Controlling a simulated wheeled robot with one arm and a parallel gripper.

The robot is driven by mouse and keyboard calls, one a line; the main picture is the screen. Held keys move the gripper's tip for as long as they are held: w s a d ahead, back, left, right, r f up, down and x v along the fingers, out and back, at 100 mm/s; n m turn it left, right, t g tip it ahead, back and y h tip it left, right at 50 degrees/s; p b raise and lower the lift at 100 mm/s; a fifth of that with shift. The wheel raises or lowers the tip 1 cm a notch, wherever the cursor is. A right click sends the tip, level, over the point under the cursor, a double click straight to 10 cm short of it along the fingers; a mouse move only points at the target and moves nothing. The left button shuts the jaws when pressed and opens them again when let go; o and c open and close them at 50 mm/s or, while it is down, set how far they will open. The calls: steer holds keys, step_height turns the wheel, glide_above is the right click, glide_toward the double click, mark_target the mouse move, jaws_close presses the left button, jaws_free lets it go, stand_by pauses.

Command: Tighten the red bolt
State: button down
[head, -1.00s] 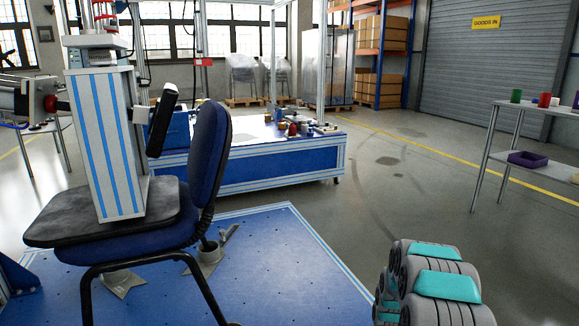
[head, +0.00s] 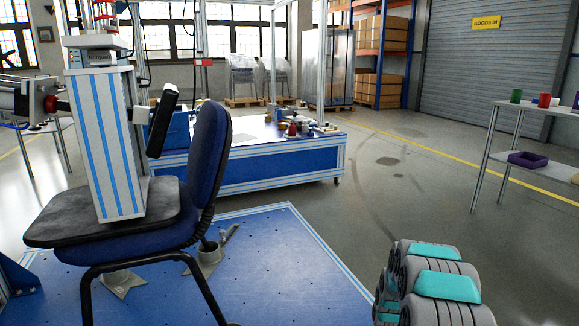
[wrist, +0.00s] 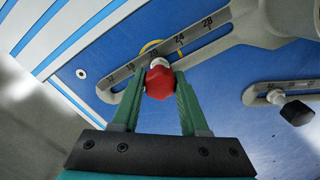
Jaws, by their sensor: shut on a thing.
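The red bolt (wrist: 159,83) shows in the wrist view. It sits at the slot of a grey slotted clamp arm (wrist: 200,46) marked with numbers, above the blue platform. My gripper (wrist: 160,84) has its green fingers on both sides of the red bolt head and is shut on it. A white part and a bit of yellow ring show just behind the bolt. In the head view the gripper is out of view, and I cannot make out the red bolt there.
A second slotted bracket with a black knob (wrist: 296,112) lies to the right in the wrist view. A blue chair (head: 205,155) under a striped test column (head: 105,145) stands on the blue platform (head: 270,270). Open floor lies to the right, before a side table (head: 535,166).

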steer(key=m, duration=0.4)
steer(key=m, duration=0.4)
steer(key=shift+c, duration=2.2)
jaws_free()
